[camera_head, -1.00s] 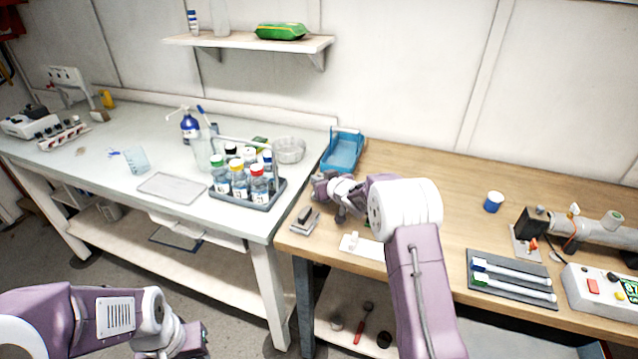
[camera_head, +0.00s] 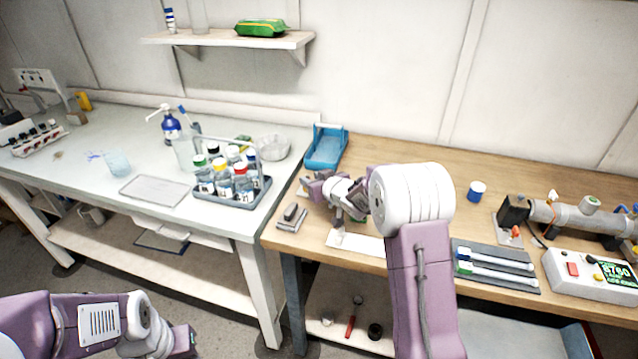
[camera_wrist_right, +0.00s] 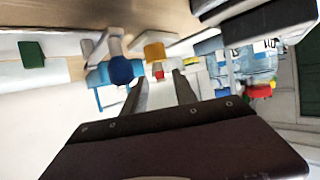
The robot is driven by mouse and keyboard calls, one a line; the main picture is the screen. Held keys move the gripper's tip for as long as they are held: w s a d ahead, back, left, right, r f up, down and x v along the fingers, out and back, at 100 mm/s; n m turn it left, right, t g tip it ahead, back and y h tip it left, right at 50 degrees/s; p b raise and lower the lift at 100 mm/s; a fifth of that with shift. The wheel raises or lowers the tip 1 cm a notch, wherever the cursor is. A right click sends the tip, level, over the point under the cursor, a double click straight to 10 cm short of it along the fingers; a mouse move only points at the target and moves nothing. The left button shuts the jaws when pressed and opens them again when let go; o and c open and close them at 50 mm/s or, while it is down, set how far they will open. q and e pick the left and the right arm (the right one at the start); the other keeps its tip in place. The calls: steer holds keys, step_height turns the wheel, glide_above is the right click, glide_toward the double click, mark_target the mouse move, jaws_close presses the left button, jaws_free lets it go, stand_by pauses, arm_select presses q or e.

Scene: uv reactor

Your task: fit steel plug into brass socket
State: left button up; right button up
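My right gripper (camera_head: 354,216) is over the left part of the wooden bench, above a pale board (camera_head: 352,242). In the right wrist view its two fingers (camera_wrist_right: 160,94) stand apart, with no object clearly held between them. My left gripper (camera_head: 186,342) is low at the bottom left, away from the benches; its fingers are too unclear to read. I cannot surely pick out the steel plug or the brass socket. A grey reactor tube (camera_head: 570,214) with a black end block (camera_head: 513,211) lies at the right; a small red part (camera_head: 516,232) is beside it.
A blue bin (camera_head: 326,148) stands at the bench's back left. A dark block (camera_head: 292,217) lies near its left edge. A grey tray (camera_head: 480,277) and control box (camera_head: 590,278) are at the right front. A bottle rack (camera_head: 232,196) stands on the white table.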

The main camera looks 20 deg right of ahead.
steer(key=v, duration=0.6)
steer(key=shift+w, duration=0.1)
